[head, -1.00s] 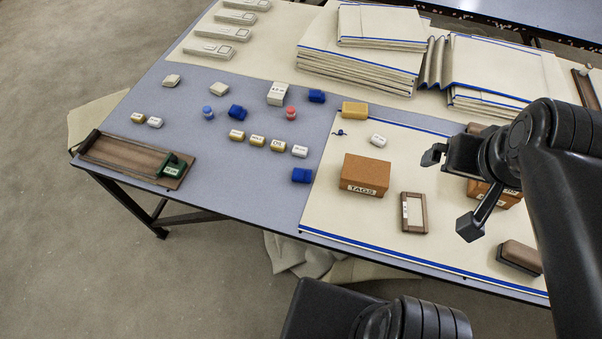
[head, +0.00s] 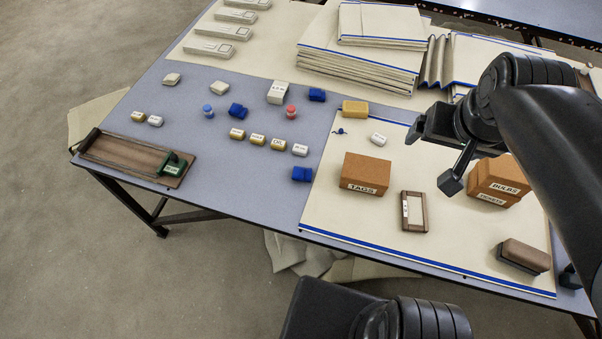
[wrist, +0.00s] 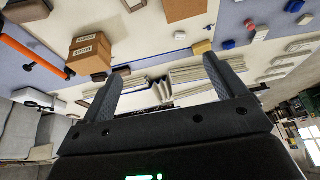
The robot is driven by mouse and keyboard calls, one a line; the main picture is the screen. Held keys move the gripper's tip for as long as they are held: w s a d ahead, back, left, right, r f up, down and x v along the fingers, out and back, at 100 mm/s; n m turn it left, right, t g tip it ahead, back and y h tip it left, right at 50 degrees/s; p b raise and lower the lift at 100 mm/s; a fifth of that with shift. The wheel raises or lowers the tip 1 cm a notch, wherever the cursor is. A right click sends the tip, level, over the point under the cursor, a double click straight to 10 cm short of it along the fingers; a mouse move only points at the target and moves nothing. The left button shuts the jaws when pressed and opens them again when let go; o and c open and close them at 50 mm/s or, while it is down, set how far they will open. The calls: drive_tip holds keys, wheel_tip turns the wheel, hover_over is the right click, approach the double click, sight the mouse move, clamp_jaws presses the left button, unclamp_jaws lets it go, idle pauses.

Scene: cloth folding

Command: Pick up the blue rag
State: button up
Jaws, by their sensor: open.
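Several small dark blue folded pieces lie on the grey-blue tabletop in the head view. One blue piece (head: 302,174) is at the cloth's left edge, another blue piece (head: 238,111) is farther left, and a third blue piece (head: 317,95) is farther back. I cannot tell which is the rag. Small blue pieces also show in the wrist view, one blue piece (wrist: 229,44) at upper right. My gripper (head: 432,156) is open and empty, raised above the right part of the table, well to the right of the blue pieces. Its spread fingers (wrist: 162,72) show in the wrist view.
A brown tags box (head: 366,174), a wooden frame (head: 425,212), stacked brown boxes (head: 497,180) and a wooden block (head: 523,257) stand on the cream cloth (head: 340,222). Folded cloth stacks (head: 360,60) fill the back. A wooden tray (head: 130,157) lies at left.

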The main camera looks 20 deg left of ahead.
drive_tip(key=w+a+f+g, duration=0.2)
drive_tip(key=w+a+f, duration=0.3)
drive_tip(key=w+a, duration=0.25)
drive_tip(key=n+g, duration=0.2)
drive_tip(key=g, duration=0.1)
hover_over(301, 172)
wheel_tip(301, 172, down, 24)
drive_tip(key=shift+a+r, duration=0.1)
drive_tip(key=shift+f, duration=3.2)
drive_tip(key=shift+c, duration=0.2)
drive_tip(key=c, duration=1)
